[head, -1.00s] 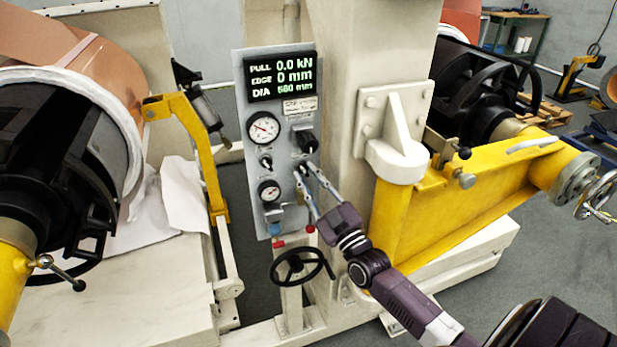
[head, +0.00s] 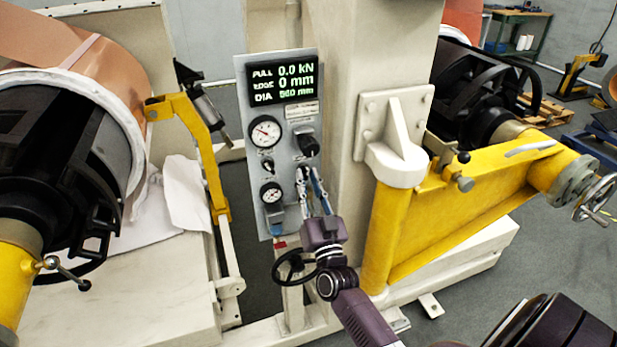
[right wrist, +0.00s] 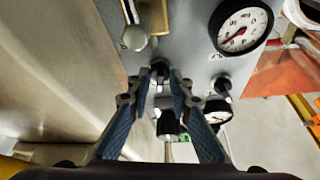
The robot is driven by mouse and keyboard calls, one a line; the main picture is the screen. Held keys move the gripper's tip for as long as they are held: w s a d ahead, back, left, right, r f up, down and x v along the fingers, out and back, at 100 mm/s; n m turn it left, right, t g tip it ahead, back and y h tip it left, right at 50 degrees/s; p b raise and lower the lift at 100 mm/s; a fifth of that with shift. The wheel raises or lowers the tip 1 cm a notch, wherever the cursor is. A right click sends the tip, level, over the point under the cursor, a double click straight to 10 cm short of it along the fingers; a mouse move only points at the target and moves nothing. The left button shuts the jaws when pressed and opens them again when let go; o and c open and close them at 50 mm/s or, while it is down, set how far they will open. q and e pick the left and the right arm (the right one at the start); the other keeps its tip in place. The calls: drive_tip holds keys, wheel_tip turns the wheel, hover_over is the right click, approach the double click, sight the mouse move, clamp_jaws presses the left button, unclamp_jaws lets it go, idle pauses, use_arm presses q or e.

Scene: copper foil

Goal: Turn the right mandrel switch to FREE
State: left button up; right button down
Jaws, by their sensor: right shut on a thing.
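The grey control panel (head: 282,100) stands on the machine's middle column. My right gripper (head: 308,174) reaches it from below, at the lower right part of the panel. In the right wrist view, the gripper's fingers (right wrist: 161,82) are closed on a small dark switch, the right mandrel switch (right wrist: 160,66). In the head view this switch is largely hidden by the fingers, and its pointer setting and labels cannot be read. A similar small switch (head: 267,166) sits to its left, between two round gauges. My left gripper is not in view.
A larger black knob (head: 307,144) is just above my right gripper, also seen in the wrist view (right wrist: 168,125). A metal lever (right wrist: 133,36) is close to the fingers. A black handwheel (head: 288,268) is partly behind my wrist. A yellow arm (head: 450,210) stands to the right.

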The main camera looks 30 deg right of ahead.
drive_tip(key=shift+a+m+g+h+p, duration=0.1)
drive_tip(key=shift+m+g+h+p, duration=0.35)
drive_tip(key=shift+m, duration=0.8)
drive_tip(key=shift+m+g+h+p, duration=0.25)
drive_tip(key=shift+m+h, duration=0.4)
drive_tip(key=shift+m, duration=0.9)
drive_tip(key=c, duration=2.1)
unclamp_jaws()
drive_tip(key=shift+s+f, duration=0.1)
drive_tip(key=shift+s, duration=0.05)
drive_tip(key=v, duration=1.1)
drive_tip(key=shift+s+a, duration=0.3)
